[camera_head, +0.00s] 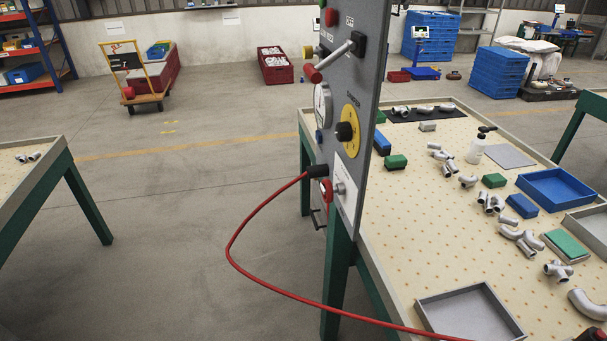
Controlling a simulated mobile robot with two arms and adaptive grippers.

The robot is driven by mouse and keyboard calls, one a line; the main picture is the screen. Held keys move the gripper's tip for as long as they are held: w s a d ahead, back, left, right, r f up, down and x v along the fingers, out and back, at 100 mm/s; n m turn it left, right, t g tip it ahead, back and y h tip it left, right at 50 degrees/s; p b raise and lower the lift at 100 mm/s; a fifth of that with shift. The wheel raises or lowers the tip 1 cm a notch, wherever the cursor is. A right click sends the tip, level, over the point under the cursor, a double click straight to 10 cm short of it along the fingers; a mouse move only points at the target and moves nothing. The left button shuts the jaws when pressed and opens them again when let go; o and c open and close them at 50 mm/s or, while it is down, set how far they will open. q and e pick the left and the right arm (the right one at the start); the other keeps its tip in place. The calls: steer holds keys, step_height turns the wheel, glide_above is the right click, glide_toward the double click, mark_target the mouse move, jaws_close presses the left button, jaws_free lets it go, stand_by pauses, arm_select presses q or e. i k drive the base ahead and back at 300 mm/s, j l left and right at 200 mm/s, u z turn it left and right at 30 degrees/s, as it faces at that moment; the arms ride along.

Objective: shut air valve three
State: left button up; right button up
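A grey control panel (372,95) stands upright at the near left edge of the right-hand table and is seen at a steep angle. A silver lever (337,57) with a red end (312,73) slants across its upper part, with a black block (358,43) at the other end. A yellow disc with a black knob (345,131) is below. I cannot read which control is air valve three, nor tell whether it is open or shut. Neither of my grippers shows in the head view.
A red hose (232,250) loops from a black connector (317,171) low on the panel towards the bottom right. The perforated table (400,220) carries pipe fittings, a blue tray (556,189), a grey tray (470,315) and a pump bottle (478,148).

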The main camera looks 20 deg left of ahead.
mark_target(328, 191)
steer(key=u, duration=0.6)
steer(key=i+j+z, duration=0.1)
steer(key=z, duration=1)
steer(key=i+j+z, duration=0.1)
steer(key=j+z, duration=0.35)
steer(key=j, duration=0.35)
steer(key=j+z, duration=0.45)
steer(key=j, duration=0.4)
steer(key=k+j+z, duration=0.2)
steer(key=j+z, duration=0.2)
steer(key=j, duration=0.35)
